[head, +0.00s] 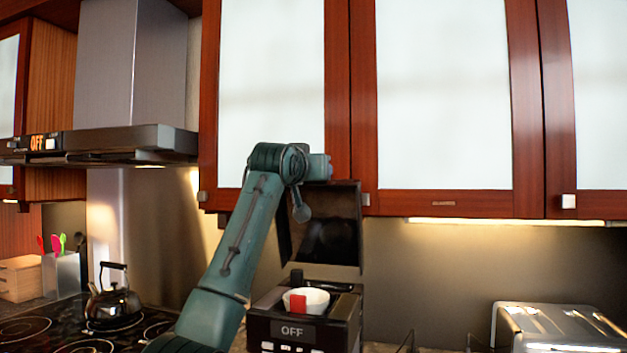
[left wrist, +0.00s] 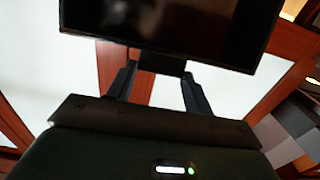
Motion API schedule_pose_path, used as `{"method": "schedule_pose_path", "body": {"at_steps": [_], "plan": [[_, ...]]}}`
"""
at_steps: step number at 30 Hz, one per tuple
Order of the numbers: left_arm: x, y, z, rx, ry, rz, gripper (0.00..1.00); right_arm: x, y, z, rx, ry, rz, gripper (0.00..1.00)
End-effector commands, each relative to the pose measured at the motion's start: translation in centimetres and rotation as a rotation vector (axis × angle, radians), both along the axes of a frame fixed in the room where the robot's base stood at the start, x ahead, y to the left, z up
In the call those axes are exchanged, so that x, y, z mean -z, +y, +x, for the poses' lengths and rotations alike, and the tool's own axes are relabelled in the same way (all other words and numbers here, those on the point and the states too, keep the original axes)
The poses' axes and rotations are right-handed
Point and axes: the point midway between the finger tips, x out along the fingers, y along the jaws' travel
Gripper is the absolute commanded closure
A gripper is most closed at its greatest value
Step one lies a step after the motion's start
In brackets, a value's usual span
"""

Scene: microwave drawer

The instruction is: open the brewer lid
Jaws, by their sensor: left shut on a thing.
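The brewer (head: 345,318) is a black machine with an "OFF" display, standing on the counter at the bottom centre of the head view. Its dark lid (head: 332,225) stands raised, close to upright, above the body. A white bowl-shaped basket (head: 312,300) with a red tab shows in the open top. My left gripper (head: 320,167) is at the lid's top edge, its fingers mostly hidden there. In the left wrist view, its two fingers (left wrist: 158,68) are on either side of a small dark tab on the lid (left wrist: 165,28). My right gripper is not in view.
Wooden cabinets with frosted panels (head: 440,95) hang close behind and above the lid. A kettle (head: 113,302) stands on the stove at left, under the range hood (head: 125,143). A metal toaster (head: 555,325) is at right.

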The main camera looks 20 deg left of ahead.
Motion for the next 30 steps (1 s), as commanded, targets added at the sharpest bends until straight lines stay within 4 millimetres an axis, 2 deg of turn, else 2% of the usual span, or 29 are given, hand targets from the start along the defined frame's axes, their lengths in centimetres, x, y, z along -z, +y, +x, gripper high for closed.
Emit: {"method": "schedule_pose_path", "body": {"at_steps": [1,14,15,23,30], "plan": [[-1.06,0.06,-0.45,0.0,-0.024,0.0,0.9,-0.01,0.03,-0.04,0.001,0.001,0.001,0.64],[-1.19,0.09,-0.58,-0.001,-0.024,0.0,0.9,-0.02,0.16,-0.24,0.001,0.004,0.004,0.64],[-1.19,0.09,-0.58,-0.001,-0.024,0.0,0.49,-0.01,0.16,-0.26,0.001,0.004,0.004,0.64],[-0.76,0.06,-0.41,-0.001,-0.014,0.0,0.27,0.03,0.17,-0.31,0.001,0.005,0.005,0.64],[-0.51,0.02,-0.39,0.0,-0.009,0.0,0.27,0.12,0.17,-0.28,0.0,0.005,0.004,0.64]]}}
